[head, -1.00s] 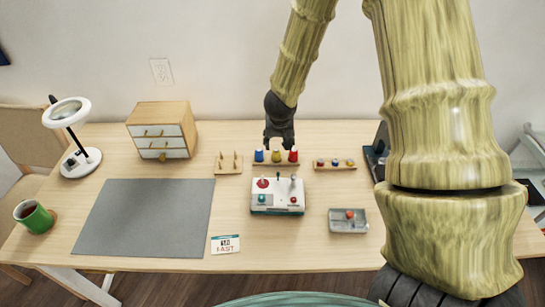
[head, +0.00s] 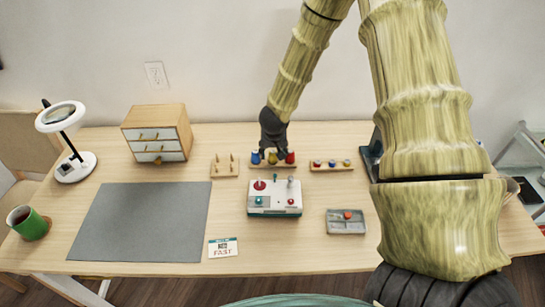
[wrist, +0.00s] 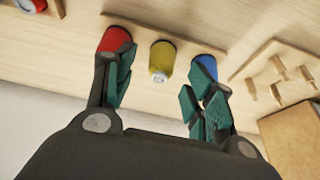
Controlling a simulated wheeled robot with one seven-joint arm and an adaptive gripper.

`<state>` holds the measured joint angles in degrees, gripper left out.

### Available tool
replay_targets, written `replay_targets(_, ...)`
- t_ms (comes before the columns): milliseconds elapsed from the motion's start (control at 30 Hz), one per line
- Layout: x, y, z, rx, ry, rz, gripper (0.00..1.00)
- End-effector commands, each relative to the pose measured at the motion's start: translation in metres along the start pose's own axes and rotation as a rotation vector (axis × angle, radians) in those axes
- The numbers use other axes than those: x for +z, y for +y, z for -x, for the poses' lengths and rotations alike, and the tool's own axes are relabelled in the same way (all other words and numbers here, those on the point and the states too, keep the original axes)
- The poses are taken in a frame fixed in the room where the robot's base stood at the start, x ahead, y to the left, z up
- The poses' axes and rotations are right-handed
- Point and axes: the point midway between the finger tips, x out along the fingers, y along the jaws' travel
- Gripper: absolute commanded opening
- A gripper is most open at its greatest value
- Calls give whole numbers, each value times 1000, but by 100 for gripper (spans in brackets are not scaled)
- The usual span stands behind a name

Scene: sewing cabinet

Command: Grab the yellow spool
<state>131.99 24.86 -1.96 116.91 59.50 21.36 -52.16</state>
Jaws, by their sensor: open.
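The yellow spool (wrist: 161,59) stands in the middle of a wooden rack, between a red spool (wrist: 114,40) and a blue spool (wrist: 205,68) in the wrist view. In the head view the yellow spool (head: 273,158) is partly covered by my gripper (head: 273,145), with the blue spool (head: 255,157) to its left and the red spool (head: 290,157) to its right. In the wrist view my gripper (wrist: 160,88) is open, its two fingers on either side of the yellow spool with gaps. The fingers overlap the red and blue spools in the picture; I cannot tell whether they touch.
An empty peg rack (head: 225,170) stands left of the spool rack, and a rack with small items (head: 331,166) stands right. A white control box (head: 274,198) sits in front. A wooden drawer box (head: 157,133) is further left. The grey mat (head: 140,220) is clear.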

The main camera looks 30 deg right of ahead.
Motion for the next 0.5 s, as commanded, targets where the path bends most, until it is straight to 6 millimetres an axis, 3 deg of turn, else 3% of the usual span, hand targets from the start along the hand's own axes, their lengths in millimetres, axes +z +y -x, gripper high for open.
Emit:
replay_targets(300, -4, -2, -31, 1, -1, -1, 54)
replay_targets(500, -4, -2, -40, 1, 0, -1, 54)
